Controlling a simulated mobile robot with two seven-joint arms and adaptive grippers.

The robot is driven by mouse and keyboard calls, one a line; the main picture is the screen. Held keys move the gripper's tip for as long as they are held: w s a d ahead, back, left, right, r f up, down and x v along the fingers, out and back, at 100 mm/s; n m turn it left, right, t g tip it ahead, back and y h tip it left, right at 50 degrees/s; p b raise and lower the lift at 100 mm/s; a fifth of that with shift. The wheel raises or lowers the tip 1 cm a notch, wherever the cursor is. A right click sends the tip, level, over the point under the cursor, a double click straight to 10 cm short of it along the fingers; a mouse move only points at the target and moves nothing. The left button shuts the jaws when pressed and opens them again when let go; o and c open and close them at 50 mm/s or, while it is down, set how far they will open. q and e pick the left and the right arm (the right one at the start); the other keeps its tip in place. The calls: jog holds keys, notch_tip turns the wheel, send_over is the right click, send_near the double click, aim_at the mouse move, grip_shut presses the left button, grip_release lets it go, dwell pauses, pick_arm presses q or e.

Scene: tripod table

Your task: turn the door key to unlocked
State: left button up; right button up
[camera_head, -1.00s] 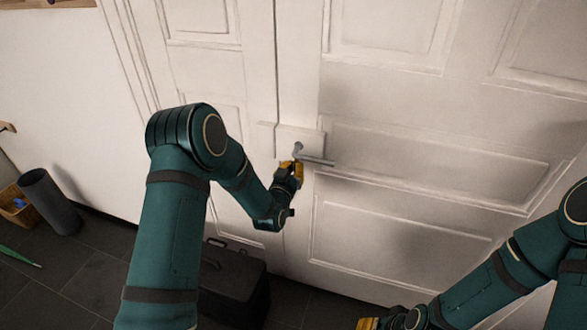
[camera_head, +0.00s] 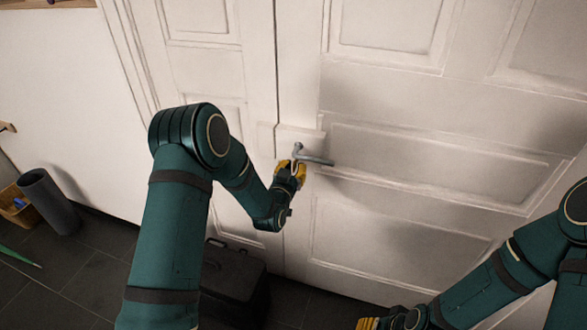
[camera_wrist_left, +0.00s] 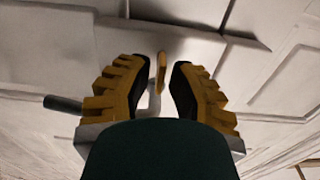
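The door key shows in the left wrist view as a narrow brass piece (camera_wrist_left: 161,73), seen nearly edge-on and upright in the picture. It stands between the fingers of my left gripper (camera_wrist_left: 156,85), with gaps on both sides. That gripper is open. In the head view the left gripper (camera_head: 290,173) is at the door's lock, just below the grey lever handle (camera_head: 316,160), and hides the key there. My right gripper (camera_head: 369,323) is at the bottom edge, partly cut off, away from the door handle; its fingers cannot be made out.
The white panelled door (camera_head: 400,120) fills the middle and right. The lever (camera_wrist_left: 62,103) lies close beside the left gripper's finger. A black toolbox (camera_head: 235,280) stands on the floor below, and a dark cylindrical bin (camera_head: 48,202) stands at the left.

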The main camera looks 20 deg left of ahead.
pick_arm(q)
jog(key=s, duration=1.2)
jog(key=shift+a, duration=0.2)
jog(key=s+d+f+n+g+h, duration=0.1)
jog(key=s+d+f+g, duration=0.15)
jog(key=f+g, duration=0.2)
jog(key=s+d+f+g, duration=0.2)
jog(key=s+f+g, duration=0.1)
jog(key=f, duration=0.3)
jog(key=s+d+f+g+h, duration=0.1)
jog(key=s+d+f+g, duration=0.1)
jog(key=s, duration=0.6)
jog(key=s+d+f+n+g+h, duration=0.1)
jog(key=s+d+f+g, duration=0.2)
jog(key=s+f+g, duration=0.2)
jog(key=s+g, duration=0.1)
jog(key=s, duration=0.1)
jog(key=shift+s+d+f+g, duration=0.15)
jog(key=shift+s+d+g, duration=0.2)
jog(key=shift+s, duration=0.05)
jog(key=o, duration=0.5)
jog(key=shift+c, duration=0.2)
